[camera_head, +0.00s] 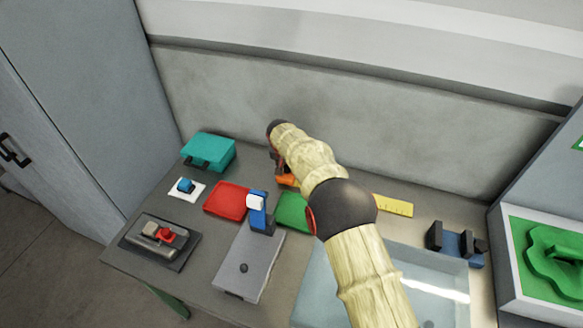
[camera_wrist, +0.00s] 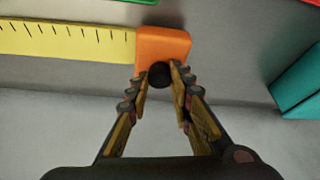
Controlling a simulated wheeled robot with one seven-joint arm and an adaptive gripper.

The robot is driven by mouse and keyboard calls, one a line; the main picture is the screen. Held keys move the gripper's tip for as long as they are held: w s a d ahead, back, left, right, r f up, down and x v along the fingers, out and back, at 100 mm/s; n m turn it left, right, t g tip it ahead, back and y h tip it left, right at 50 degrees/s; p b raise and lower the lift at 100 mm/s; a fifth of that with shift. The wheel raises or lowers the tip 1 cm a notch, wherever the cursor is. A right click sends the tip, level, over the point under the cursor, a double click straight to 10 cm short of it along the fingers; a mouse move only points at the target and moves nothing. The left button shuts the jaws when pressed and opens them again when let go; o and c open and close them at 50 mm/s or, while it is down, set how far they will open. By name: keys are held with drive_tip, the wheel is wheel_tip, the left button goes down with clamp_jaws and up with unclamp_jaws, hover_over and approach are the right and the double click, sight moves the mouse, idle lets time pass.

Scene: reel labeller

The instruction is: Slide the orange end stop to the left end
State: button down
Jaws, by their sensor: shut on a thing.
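The orange end stop (camera_head: 287,181) is near the back wall, partly hidden by my arm in the head view. In the wrist view the orange end stop (camera_wrist: 163,45) is a block with a round dark knob (camera_wrist: 160,75). My gripper (camera_wrist: 159,78) is shut on this knob. The yellow ruler (camera_wrist: 70,42) runs from the block toward the left of the wrist view; no yellow shows beyond the block. In the head view the ruler (camera_head: 394,206) shows right of my arm, its middle hidden. My gripper (camera_head: 278,167) is mostly hidden there by my own arm.
A teal box (camera_head: 208,149) stands left of the end stop. Red (camera_head: 227,200) and green (camera_head: 291,211) trays lie in front. A grey device with a blue post (camera_head: 258,212), a clear panel (camera_head: 320,285) and a black-and-blue holder (camera_head: 455,243) are nearer the front and right.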

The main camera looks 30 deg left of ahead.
drive_tip(key=shift+a+r, duration=0.1)
drive_tip(key=shift+a, duration=0.1)
drive_tip(key=c, duration=1.6)
unclamp_jaws()
drive_tip(key=shift+s+a, duration=0.1)
drive_tip(key=v, duration=1.1)
drive_tip(key=shift+s+d+r, duration=0.15)
drive_tip(key=shift+d+r, duration=0.05)
drive_tip(key=shift+r, duration=0.15)
